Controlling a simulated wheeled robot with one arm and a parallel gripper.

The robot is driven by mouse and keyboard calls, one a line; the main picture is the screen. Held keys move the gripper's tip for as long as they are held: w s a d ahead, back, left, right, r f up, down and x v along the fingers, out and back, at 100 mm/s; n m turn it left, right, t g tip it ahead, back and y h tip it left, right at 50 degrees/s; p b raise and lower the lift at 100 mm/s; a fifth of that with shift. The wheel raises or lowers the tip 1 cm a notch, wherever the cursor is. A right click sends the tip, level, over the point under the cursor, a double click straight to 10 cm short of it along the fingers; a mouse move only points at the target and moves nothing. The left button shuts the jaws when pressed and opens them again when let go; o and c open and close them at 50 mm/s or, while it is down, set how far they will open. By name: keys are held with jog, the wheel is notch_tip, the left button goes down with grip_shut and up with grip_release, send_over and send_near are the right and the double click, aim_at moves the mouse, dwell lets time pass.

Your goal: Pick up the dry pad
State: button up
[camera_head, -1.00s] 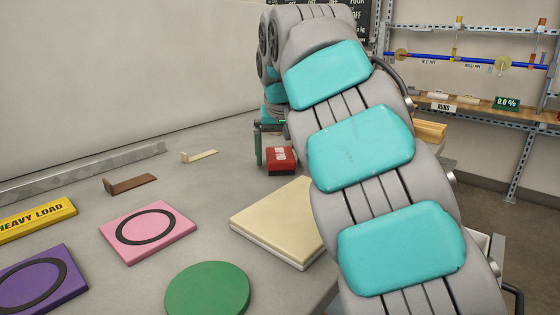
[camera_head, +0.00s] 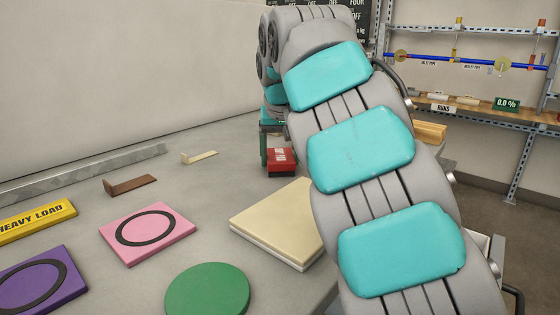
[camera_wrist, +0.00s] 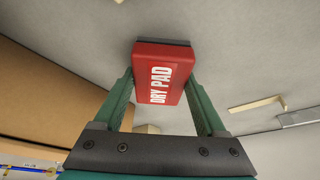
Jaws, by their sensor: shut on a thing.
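The dry pad (camera_wrist: 160,72) is a red block with a dark base and a white "DRY PAD" label. In the wrist view it sits between the two green fingers of my gripper (camera_wrist: 159,80), which are shut on its sides. In the head view the dry pad (camera_head: 281,161) shows at the far part of the grey table, beyond the cream block. My gripper (camera_head: 272,150) is there too, partly hidden behind my arm. I cannot tell whether the pad touches the table.
A cream slab (camera_head: 279,222), a green disc (camera_head: 207,290), a pink ringed plate (camera_head: 148,233) and a purple ringed plate (camera_head: 40,282) lie nearer. A brown bracket (camera_head: 130,187) and a small cream bracket (camera_head: 199,157) lie left. A shelf rack (camera_head: 470,110) stands right.

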aim_at(279, 153)
jog(key=shift+r, duration=0.15)
jog(key=shift+r, duration=1.6)
jog(key=s+d+b, duration=0.1)
jog(key=s, duration=0.4)
jog(key=s+d+r+b, duration=0.1)
jog(key=s+d, duration=0.1)
jog(key=s, duration=0.3)
jog(key=s+d+b, duration=0.1)
jog(key=s, duration=0.4)
jog(key=shift+s+d+r, duration=0.15)
jog(key=shift+s+r, duration=0.05)
jog(key=shift+r, duration=0.05)
